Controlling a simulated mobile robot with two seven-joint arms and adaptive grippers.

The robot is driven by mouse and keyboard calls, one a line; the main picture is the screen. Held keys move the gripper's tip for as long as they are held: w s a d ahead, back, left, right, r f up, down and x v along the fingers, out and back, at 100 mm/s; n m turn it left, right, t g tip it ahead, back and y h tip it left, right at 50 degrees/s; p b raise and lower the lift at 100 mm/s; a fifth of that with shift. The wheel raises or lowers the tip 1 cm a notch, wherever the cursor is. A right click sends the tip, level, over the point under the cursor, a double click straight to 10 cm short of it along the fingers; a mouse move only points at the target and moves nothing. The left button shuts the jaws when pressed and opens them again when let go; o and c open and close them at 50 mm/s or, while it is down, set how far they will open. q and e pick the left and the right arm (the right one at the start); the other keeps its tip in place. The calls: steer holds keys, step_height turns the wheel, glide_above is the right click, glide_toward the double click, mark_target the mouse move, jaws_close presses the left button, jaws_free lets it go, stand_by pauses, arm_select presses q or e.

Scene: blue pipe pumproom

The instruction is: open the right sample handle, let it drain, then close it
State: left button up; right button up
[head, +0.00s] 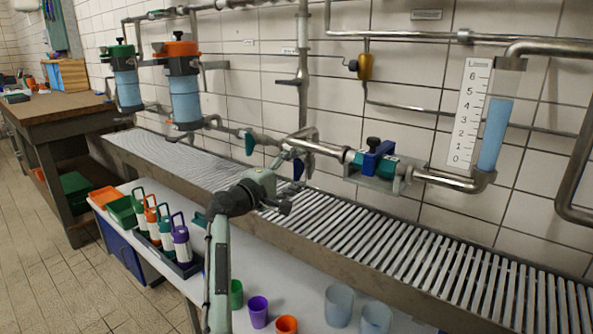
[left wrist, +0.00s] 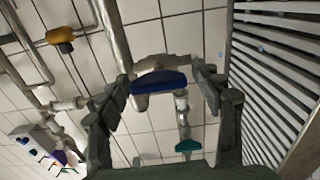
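The right sample handle, blue, shows in the head view (head: 298,168) under the wall pipe, partly hidden by my gripper. In the left wrist view the blue handle (left wrist: 158,82) lies crosswise between my fingertips, with a gap on each side. My left gripper (head: 290,182) is open in front of it; its spread fingers also show in the left wrist view (left wrist: 163,84). A teal handle (head: 249,142) is farther left on the pipe, and also shows in the left wrist view (left wrist: 188,147). My right gripper is out of view.
A sight tube (head: 491,135) at right holds blue liquid a little above the 4 mark. A blue clamp-like part (head: 378,158) sits on the pipe. A slatted drain (head: 340,222) runs below. A white table (head: 180,257) in front carries bottles and cups.

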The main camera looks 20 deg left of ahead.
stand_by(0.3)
arm_select(q)
steer(key=v, duration=1.2)
steer(key=shift+r, duration=0.1)
steer(key=x, duration=1.2)
steer(key=shift+w, duration=0.1)
